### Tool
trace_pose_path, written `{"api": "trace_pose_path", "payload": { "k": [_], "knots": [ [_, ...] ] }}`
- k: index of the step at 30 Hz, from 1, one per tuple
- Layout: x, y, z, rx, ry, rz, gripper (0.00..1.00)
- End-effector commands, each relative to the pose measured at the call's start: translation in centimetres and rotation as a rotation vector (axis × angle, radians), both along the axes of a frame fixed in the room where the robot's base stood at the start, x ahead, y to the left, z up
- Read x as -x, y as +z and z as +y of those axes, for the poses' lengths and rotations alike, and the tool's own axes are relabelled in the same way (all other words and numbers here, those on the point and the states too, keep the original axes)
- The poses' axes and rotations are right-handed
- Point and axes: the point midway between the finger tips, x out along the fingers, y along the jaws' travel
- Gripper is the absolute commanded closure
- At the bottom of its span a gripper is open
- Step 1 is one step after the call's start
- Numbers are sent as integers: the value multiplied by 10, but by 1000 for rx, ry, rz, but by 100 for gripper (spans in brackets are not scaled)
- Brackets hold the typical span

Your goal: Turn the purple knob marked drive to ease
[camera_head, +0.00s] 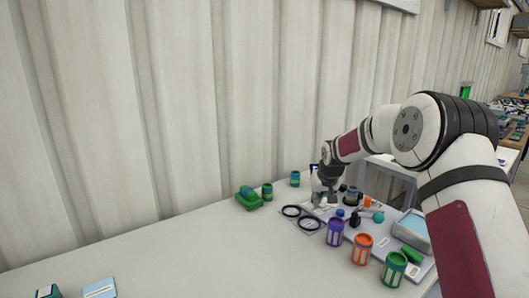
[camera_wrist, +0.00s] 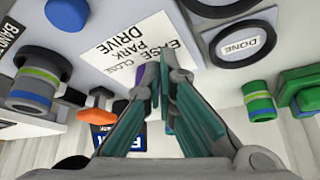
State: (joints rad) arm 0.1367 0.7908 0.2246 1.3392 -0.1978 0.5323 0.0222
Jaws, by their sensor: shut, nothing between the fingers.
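In the wrist view a white label (camera_wrist: 128,40) on the light panel reads EASE, PARK, DRIVE and CLOSE. A small patch of purple, likely the purple knob (camera_wrist: 143,76), shows beside the fingertips next to the label. The fingers hide the rest of it, so its pointer and setting cannot be read. My gripper (camera_wrist: 162,72) is shut and empty, with its tips close to the knob; whether they touch it I cannot tell. In the head view my gripper (camera_head: 326,197) is over the far part of the panel (camera_head: 345,222), and the knob cannot be made out.
A round DONE button (camera_wrist: 235,46) is right of the fingers. On the table, purple (camera_head: 335,233), orange (camera_head: 362,249) and green (camera_head: 394,268) cans stand in front. The table's left part is mostly clear.

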Motion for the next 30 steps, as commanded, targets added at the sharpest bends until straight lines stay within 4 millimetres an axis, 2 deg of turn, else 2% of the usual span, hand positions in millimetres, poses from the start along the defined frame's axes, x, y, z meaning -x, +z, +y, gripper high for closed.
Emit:
{"api": "trace_pose_path", "payload": {
  "k": [18, 30],
  "knots": [
    [0, 59, 0, 0, 0, -2, 100],
    [1, 60, -2, -1, -2, 4, 100]
  ]
}}
